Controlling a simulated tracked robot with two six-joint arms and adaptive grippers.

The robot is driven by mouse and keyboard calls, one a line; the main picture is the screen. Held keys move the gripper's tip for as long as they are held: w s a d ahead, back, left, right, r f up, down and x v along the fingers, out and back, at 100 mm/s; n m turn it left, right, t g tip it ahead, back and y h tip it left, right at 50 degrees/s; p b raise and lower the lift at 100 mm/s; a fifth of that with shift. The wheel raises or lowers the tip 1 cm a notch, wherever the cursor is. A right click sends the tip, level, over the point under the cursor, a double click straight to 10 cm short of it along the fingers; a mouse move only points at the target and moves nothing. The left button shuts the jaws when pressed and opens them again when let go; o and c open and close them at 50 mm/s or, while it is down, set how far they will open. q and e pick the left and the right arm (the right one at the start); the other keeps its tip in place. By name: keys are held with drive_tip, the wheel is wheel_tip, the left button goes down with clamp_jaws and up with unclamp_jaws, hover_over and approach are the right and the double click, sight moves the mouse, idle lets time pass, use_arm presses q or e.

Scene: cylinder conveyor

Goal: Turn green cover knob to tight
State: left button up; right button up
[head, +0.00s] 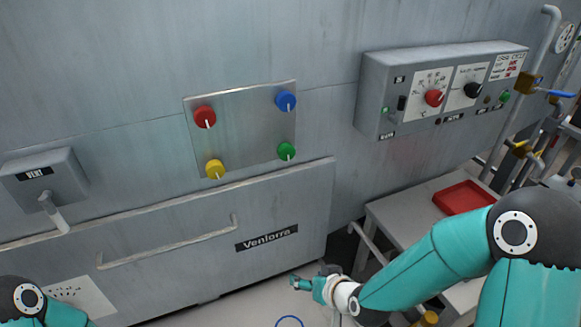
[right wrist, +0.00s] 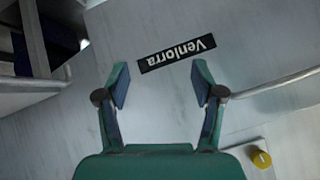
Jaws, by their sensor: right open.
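The green cover knob (head: 286,151) sits at the lower right corner of a metal cover plate (head: 245,128) on the grey machine wall. A white pointer mark on it points roughly downward. The red knob (head: 205,117), blue knob (head: 286,100) and yellow knob (head: 215,169) are at the plate's other corners. My right gripper (head: 296,282) is well below the green knob, in front of the lower panel, touching no knob. In the right wrist view its jaws (right wrist: 158,82) are open and empty, facing the Venlorra label. My left gripper is out of view; only part of my left arm shows.
A control box (head: 375,95) with red and black dials projects from the wall at right. A red tray (head: 464,197) rests on a side table. A long handle bar (head: 170,246) and a vent lever (head: 54,213) stick out at left.

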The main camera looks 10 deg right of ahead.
drive_tip(key=w+d+r+t+b, duration=0.1)
drive_tip(key=w+r+t+b, duration=0.3)
drive_tip(key=r, duration=0.8)
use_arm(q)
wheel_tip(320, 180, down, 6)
use_arm(e)
drive_tip(key=n+t, duration=0.1)
drive_tip(key=t, duration=0.4)
approach(288, 154)
drive_tip(key=w+p, duration=0.1)
drive_tip(key=w, duration=0.2)
drive_tip(key=w+a+p, duration=0.1)
drive_tip(key=w+p, duration=0.1)
drive_tip(key=w, duration=0.2)
drive_tip(key=w+p, duration=0.1)
drive_tip(key=w, duration=0.2)
drive_tip(key=shift+w+a+p, duration=0.15)
drive_tip(key=shift+a+p, duration=0.2)
drive_tip(key=shift+a, duration=0.05)
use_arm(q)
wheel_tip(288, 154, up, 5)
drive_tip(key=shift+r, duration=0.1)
